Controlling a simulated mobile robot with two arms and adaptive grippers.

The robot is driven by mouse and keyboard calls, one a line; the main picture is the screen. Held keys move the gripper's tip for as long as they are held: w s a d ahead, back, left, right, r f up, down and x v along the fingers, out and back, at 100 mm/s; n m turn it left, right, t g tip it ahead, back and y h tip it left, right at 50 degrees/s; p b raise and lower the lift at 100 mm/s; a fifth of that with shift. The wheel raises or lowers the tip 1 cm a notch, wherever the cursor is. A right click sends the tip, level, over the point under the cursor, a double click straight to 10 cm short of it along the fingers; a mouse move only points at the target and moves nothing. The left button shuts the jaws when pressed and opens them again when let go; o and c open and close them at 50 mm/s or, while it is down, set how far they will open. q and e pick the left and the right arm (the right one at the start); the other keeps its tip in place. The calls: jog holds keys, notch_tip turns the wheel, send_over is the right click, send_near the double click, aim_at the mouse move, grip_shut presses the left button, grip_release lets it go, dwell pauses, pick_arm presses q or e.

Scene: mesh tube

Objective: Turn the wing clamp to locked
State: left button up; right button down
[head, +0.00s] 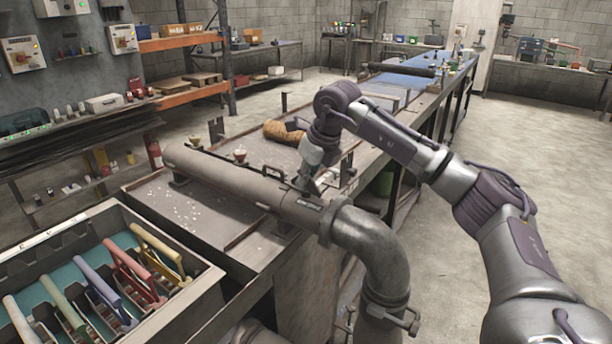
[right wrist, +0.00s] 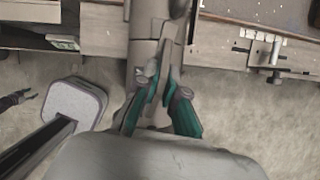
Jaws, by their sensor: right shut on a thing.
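A long grey tube (head: 220,175) with a carrying handle (head: 270,172) lies along the bench. Its near end meets a grey pipe elbow (head: 375,240) that bends down past the bench edge. My right gripper (head: 307,186) reaches down to the top of the tube near this joint. In the right wrist view its teal-padded fingers (right wrist: 165,72) close together over the tube (right wrist: 146,52), shut on a small grey part that I take to be the wing clamp.
A grey tray (head: 200,283) with several coloured handled tools stands at the lower left. A tan rolled piece (head: 282,132) and small upright fixtures stand on the bench (head: 185,205) behind the tube. Another winged fitting (head: 402,318) sits low on the elbow. Floor to the right is open.

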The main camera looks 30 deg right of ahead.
jog(key=shift+n+y+p, duration=0.3)
jog(key=shift+n+y, duration=0.1)
jog(key=shift+n, duration=0.5)
jog(key=c, duration=1.3)
grip_release()
jog(key=shift+r, duration=0.15)
jog(key=v, duration=1.1)
jog(key=shift+s+d+r, duration=0.1)
jog(key=shift+s+r, duration=0.05)
jog(key=shift+r, duration=0.25)
